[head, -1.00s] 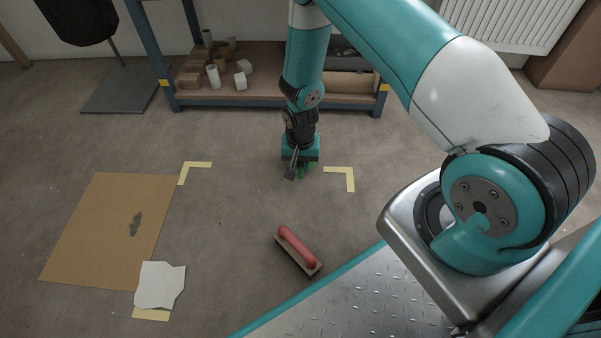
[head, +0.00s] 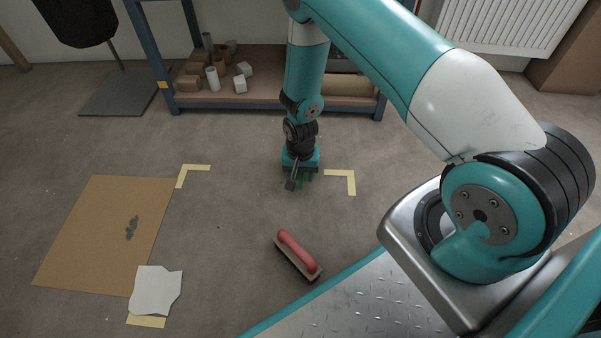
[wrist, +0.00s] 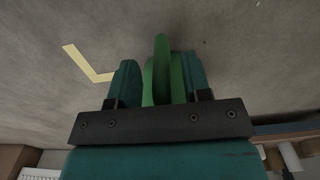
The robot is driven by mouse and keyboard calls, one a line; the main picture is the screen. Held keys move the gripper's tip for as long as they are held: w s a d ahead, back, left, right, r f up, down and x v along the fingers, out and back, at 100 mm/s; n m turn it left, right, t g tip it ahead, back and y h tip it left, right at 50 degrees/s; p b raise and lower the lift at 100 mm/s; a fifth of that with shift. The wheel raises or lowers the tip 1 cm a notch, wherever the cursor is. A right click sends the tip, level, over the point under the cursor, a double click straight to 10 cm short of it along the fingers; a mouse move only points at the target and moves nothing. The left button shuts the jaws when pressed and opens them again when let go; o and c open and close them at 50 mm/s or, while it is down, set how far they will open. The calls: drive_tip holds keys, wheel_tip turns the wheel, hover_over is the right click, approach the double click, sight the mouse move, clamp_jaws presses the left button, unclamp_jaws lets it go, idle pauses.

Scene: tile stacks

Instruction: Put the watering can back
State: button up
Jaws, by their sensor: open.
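My gripper (head: 298,180) points down low over the floor between two yellow corner marks. In the wrist view, my gripper (wrist: 160,66) is open, with one teal finger on each side of a green part (wrist: 161,50). This green part appears to be the watering can's handle or rim. The left finger stands apart from it; the right one is close, and I cannot tell if it touches. In the head view, only a little of the green watering can (head: 307,180) shows under my gripper; the rest is hidden.
Yellow corner tapes (head: 341,172) and (head: 193,168) mark the floor. A red-handled brush (head: 297,252) lies nearer me. A brown board (head: 100,235) with a white sheet (head: 155,290) is at left. A blue-framed shelf (head: 270,100) with tubes and blocks stands behind.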

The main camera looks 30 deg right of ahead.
drive_tip(key=s+a+r+n+y+p, duration=0.1)
drive_tip(key=a+r+n+p, duration=0.15)
drive_tip(key=r, duration=0.95)
drive_tip(key=s+a+r+n+y+p, duration=0.1)
drive_tip(key=a+r+p, duration=0.25)
drive_tip(key=r, duration=0.85)
drive_tip(key=s+a+r+n+y+p, duration=0.1)
drive_tip(key=a+r+n+p, duration=0.15)
drive_tip(key=r, duration=0.85)
drive_tip(key=s+a+r+n, duration=0.2)
drive_tip(key=s+r+n, duration=0.2)
drive_tip(key=s+r, duration=0.3)
drive_tip(key=s+a+r+n+y, duration=0.1)
drive_tip(key=s+r+n, duration=0.3)
drive_tip(key=s+r, duration=0.4)
drive_tip(key=s+a, duration=0.1)
drive_tip(key=s, duration=0.2)
drive_tip(key=shift+s+a, duration=0.2)
drive_tip(key=shift+a, duration=0.05)
drive_tip(key=shift+r, duration=0.1)
wheel_tip(320, 180, up, 48)
drive_tip(key=p, duration=4.8)
drive_tip(key=shift+r, duration=0.25)
